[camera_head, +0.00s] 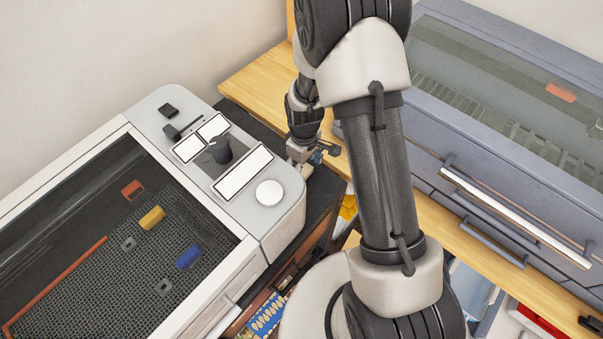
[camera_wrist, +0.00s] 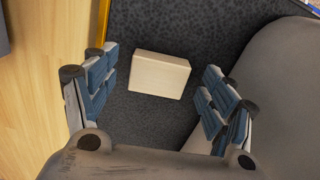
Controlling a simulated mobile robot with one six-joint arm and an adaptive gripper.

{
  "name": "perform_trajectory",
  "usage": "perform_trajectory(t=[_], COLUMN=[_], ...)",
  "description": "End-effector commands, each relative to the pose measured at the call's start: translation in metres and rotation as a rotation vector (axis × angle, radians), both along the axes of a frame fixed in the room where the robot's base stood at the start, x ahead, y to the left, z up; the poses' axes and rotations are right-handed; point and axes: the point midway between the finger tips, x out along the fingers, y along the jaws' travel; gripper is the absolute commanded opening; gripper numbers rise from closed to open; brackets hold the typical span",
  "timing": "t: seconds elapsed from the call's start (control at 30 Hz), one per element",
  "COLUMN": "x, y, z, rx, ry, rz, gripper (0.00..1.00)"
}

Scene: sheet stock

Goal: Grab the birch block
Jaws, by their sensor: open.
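The birch block (camera_wrist: 160,76) is a pale, plain wooden box shape. In the wrist view it lies slightly tilted on a dark speckled surface (camera_wrist: 150,115), between the two blue-padded fingers of my gripper (camera_wrist: 160,62). The gripper is open, with a clear gap on each side of the block, and neither finger appears to touch it. In the head view my gripper (camera_head: 313,152) hangs over the dark strip beside the grey machine. There the block is mostly hidden by the gripper and the machine's edge.
The grey machine (camera_head: 284,222) with a mesh bed, holding small red, yellow and blue pieces, stands close on the left. A wooden bench top (camera_head: 252,78) and a blue-grey lidded cabinet (camera_head: 470,130) lie to the right.

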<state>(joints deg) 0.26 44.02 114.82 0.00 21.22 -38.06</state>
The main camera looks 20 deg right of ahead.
Motion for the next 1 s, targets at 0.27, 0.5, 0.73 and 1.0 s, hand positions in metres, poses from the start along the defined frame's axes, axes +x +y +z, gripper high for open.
perform_trajectory(t=[0.27,0.5,0.73,1.0], x=[0.0004,0.0004,0.0004,0.0004], y=[0.0001,0.0001,0.0001,0.0001], z=[-0.0074,-0.0072,-0.0071,-0.0071], rx=[0.0,0.0,0.0,0.0], ry=[-0.001,-0.001,-0.001,-0.001], rz=[0.0,0.0,0.0,0.0], gripper=[0.77,0.61,0.46,0.31])
